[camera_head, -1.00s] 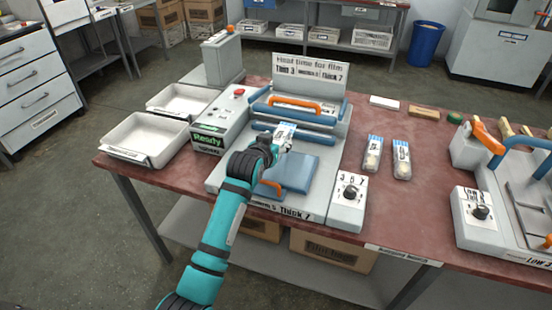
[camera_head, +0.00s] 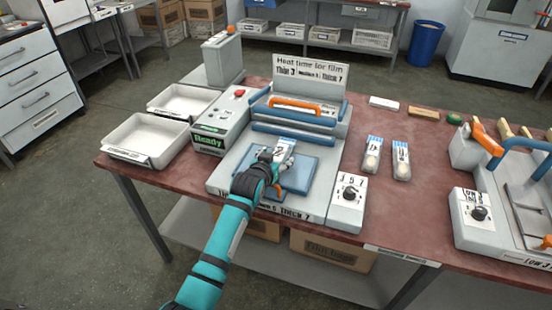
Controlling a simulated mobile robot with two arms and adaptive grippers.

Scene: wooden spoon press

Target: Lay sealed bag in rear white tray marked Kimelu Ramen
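My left gripper (camera_head: 279,158) is over the blue pad (camera_head: 300,178) of the heat sealer (camera_head: 225,170). It appears shut on the near end of a small clear bag with a blue-and-white label (camera_head: 285,146). The gripper hides part of the bag, and I cannot tell whether the bag touches the pad. The rear white tray (camera_head: 160,110) is empty at the back left of the bench. A front white tray (camera_head: 120,150) is empty nearer to me. The tray labels are too small to read. My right gripper is not in view.
The sealer's control box (camera_head: 209,133) shows a green "Ready" and stands between the trays and the pad. An orange-handled bar (camera_head: 295,104) is behind the pad. Two more filled bags (camera_head: 373,155) (camera_head: 401,160) lie right of the sealer. A second press (camera_head: 480,215) stands far right.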

